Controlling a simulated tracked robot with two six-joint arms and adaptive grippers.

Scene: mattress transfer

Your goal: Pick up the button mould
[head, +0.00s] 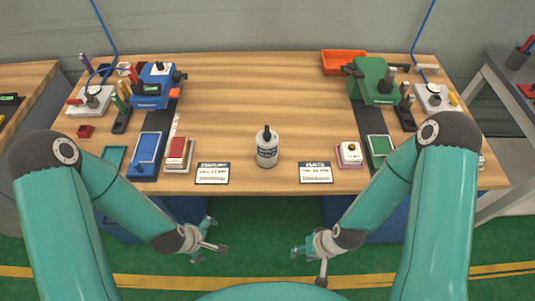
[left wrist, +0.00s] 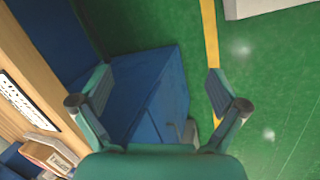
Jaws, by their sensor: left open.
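I cannot tell for sure which thing is the button mould. A red and white block (head: 178,153) lies at the front left, and a block also shows in the left wrist view (left wrist: 45,155). My left gripper (head: 214,238) is open and empty, in front of and below the table edge; its spread fingers show in the left wrist view (left wrist: 158,75). My right gripper (head: 309,267) has its fingers apart and empty, also in front of the table.
A white bottle (head: 267,150) stands mid-table between two cards (head: 212,173) (head: 316,173). A blue machine (head: 155,88) is at left, a green machine (head: 374,83) at right. An orange bin (head: 343,60) is at the back. The table's middle and back (head: 250,90) are clear.

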